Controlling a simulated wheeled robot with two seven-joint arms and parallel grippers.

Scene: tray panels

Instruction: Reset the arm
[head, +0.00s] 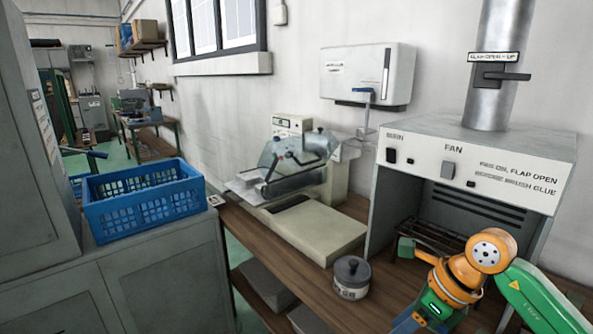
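My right arm comes in from the lower right, with green and orange links, and bends in front of the fume hood (430,128). Its lower end, with a blue part, runs off the bottom edge, and I see no fingertips of my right gripper. My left arm and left gripper are not in the picture. A short teal and orange piece shows just left of my arm, at the hood's opening; I cannot tell what it is.
A lidded grey pot (351,283) stands on the wooden bench (300,285), left of my arm. A beige machine (318,232) with a clear guard stands behind it. A blue crate (145,213) sits on a grey cabinet (165,285) at left. A flap lever (507,76) is on the hood's duct.

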